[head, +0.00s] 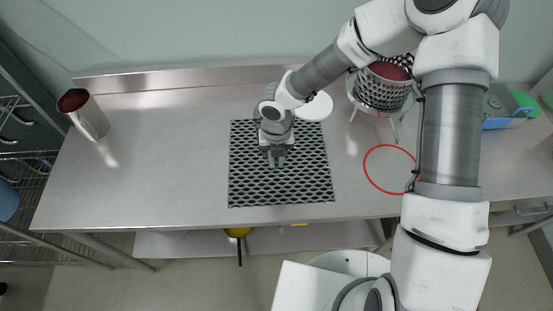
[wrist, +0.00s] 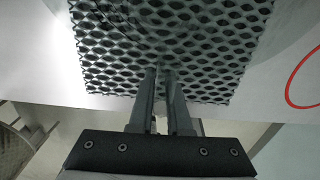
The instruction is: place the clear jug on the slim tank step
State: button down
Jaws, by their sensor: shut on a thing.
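My gripper (head: 277,160) points down above the dark mesh mat (head: 240,185) in the head view. In the wrist view its two fingers (wrist: 165,75) are close together with a narrow gap. A faint see-through shape, which I take to be the clear jug (wrist: 165,38), lies beyond the fingertips over the mat; its outline is hard to make out. In the head view the jug cannot be told from the mat. A slim steel tank (head: 88,115) with dark red inside stands at the left of the counter. I cannot make out a separate step.
A perforated steel vat (head: 382,90) on legs stands at the back right, partly behind my arm. A white disc (head: 314,106) lies behind the mat. A red ring (head: 368,172) marks the counter to the right. A blue box (head: 497,123) is far right. The counter left of the mat is clear.

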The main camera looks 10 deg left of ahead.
jog(key=shift+f, duration=0.1)
jog(key=c, duration=0.9)
grip_release()
jog(key=shift+o, duration=0.2)
